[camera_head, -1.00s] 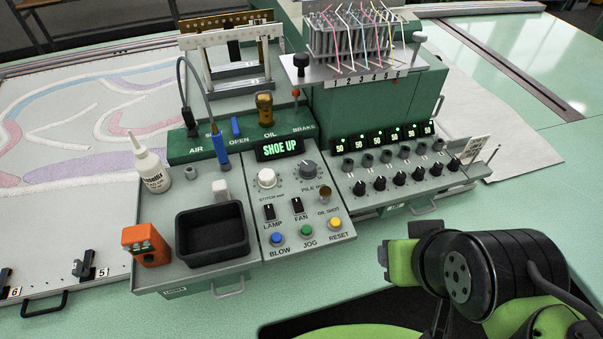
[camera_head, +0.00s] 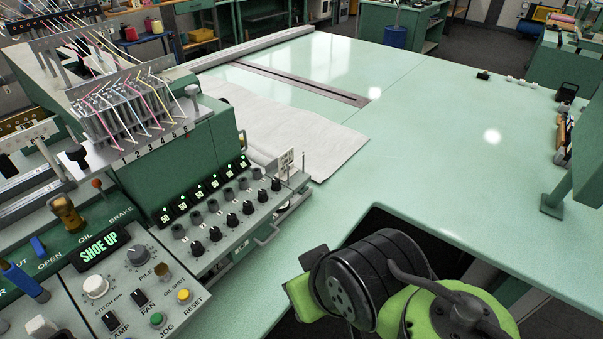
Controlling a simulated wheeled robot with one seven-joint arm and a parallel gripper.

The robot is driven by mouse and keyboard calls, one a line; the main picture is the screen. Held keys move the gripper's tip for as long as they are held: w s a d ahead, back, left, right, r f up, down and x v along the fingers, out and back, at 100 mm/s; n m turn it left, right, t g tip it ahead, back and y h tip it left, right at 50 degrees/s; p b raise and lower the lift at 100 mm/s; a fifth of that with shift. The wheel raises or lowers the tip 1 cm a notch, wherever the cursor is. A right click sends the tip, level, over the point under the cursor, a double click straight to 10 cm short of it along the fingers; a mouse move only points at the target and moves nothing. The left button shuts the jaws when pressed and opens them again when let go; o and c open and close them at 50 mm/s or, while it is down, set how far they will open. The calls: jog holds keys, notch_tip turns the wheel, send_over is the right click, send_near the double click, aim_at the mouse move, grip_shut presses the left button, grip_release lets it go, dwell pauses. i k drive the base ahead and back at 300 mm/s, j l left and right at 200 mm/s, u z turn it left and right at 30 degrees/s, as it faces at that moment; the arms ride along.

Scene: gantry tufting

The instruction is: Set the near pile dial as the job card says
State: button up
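The pile dial (camera_head: 138,256) is a grey round knob on the console panel at the lower left, with a label starting PILE beside it. Its pointer setting is too small to read. A white round stitch knob (camera_head: 95,286) sits to its left. A small white card (camera_head: 285,164) stands at the right end of the row of black knobs; I cannot read its print, or tell whether it is the job card. My arm shows at the lower right, apart from the console. My gripper is not in view.
A lit SHOE UP display (camera_head: 101,247) is above the knobs. Several black knobs (camera_head: 232,220) sit under small displays (camera_head: 196,198). The green table (camera_head: 430,150) is mostly clear at the right, with white cloth (camera_head: 290,135) beside the console.

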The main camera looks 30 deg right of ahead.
aim_at(138, 255)
jog(key=k+l+z, duration=0.1)
jog(key=l+z, duration=0.15)
jog(key=l, duration=0.15)
jog(key=i+j+u, duration=0.15)
jog(key=j+u, duration=0.2)
jog(key=i+j+u, duration=0.15)
jog(key=u, duration=0.15)
jog(key=i+j+u, duration=0.35)
jog(key=k, duration=0.1)
